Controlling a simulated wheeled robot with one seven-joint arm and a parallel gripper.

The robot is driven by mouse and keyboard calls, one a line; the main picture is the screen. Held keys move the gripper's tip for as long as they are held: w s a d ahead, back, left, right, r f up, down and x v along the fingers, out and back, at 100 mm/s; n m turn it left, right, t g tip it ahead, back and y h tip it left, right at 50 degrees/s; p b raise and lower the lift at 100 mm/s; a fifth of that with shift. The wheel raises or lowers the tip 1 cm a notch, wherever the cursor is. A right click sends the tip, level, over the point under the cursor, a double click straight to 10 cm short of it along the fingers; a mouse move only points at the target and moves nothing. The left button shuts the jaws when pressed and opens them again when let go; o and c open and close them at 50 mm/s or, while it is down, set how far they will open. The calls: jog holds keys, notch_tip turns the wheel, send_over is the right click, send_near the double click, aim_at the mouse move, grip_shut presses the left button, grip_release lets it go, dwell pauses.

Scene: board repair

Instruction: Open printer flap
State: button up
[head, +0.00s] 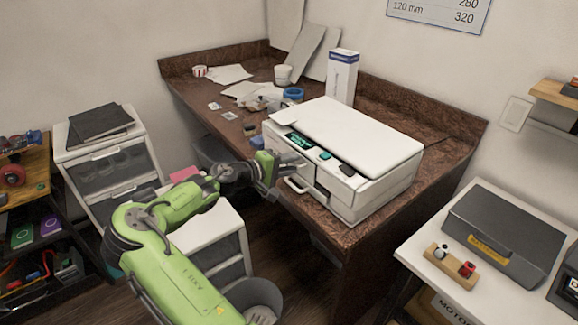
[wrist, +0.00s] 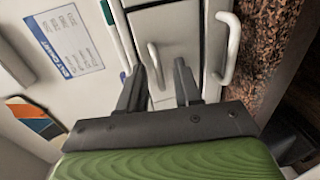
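The white printer (head: 355,140) stands on the brown desk, with dark buttons and a small display along its front top edge. A white handle (head: 296,186) sticks out low on its front left; the larger handle in the wrist view (wrist: 228,48) appears to be this one. In the wrist view a smaller white handle (wrist: 154,66) is on a closed front panel (wrist: 178,30). My gripper (wrist: 160,66) is open at the printer front. Its fingers are apart on either side of the small handle, which is nearer the left finger. Contact is not clear. The fingertips (head: 285,162) are partly hidden in the head view.
The desk (head: 400,205) has papers, a cup (head: 283,75), blue tape (head: 293,93) and a tall white box (head: 342,78) behind the printer. A drawer unit (head: 215,230) stands below my arm. A white table (head: 420,250) with a grey box is at right.

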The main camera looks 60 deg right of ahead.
grip_shut()
dwell(1.4)
